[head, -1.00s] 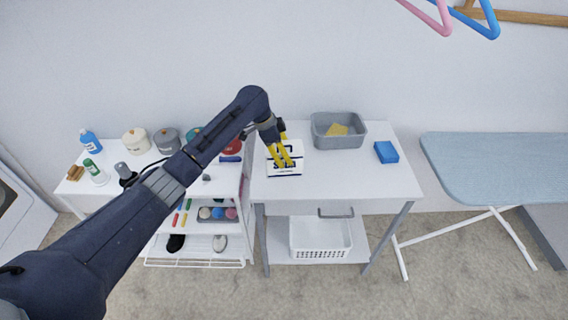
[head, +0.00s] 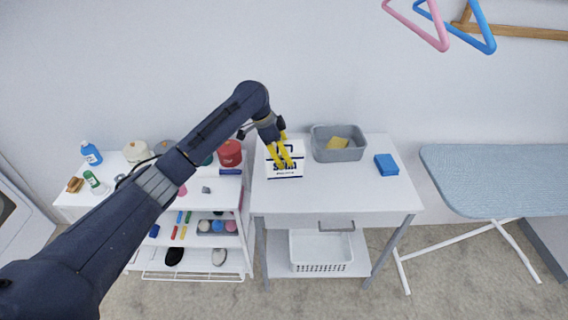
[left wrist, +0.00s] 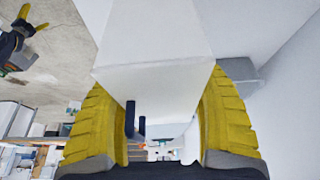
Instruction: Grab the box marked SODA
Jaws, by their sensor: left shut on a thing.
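The SODA box (head: 285,173) is white with dark blue bands and lettering. It is at the left part of the white table (head: 340,190), upright in the head view. My left gripper (head: 287,164) reaches it from above, its yellow fingers covering part of the lettering. In the left wrist view the white box (left wrist: 155,40) fills the space between the two yellow fingers (left wrist: 160,115), which are shut on it. The box seems raised off the tabletop, though the gap is hard to judge. My right gripper (left wrist: 30,20) shows small in the left wrist view, its yellow fingers apart and empty.
A grey bin (head: 322,153) with a yellow sponge (head: 338,143) and a blue box (head: 386,164) stand right of the SODA box. An ironing board (head: 490,180) is at right.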

